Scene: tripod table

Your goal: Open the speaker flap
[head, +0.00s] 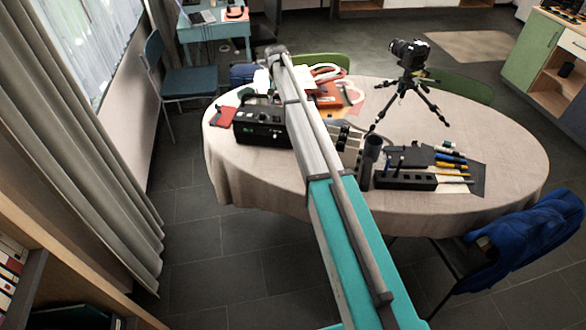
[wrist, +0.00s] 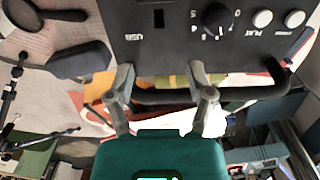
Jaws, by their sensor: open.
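The speaker is a black box (head: 262,125) near the left edge of the table in the head view. In the wrist view its panel (wrist: 185,45) fills the top, upside down, with a USB label, a slot, a dial (wrist: 217,18) and two pale round buttons. A dark bar-shaped handle (wrist: 245,94) runs along the panel's edge. My gripper (wrist: 161,72) is open, its two fingers spread at this edge by the handle; I cannot tell whether they touch it. I cannot make out a separate flap. In the head view my arm hides much around the gripper.
The round table (head: 490,135) also holds a camera on a tripod (head: 408,75), a black organiser (head: 405,180) with pens beside it, and a red item (head: 222,116) left of the speaker. Chairs stand around it, one with a blue jacket (head: 525,240). The table's right part is clear.

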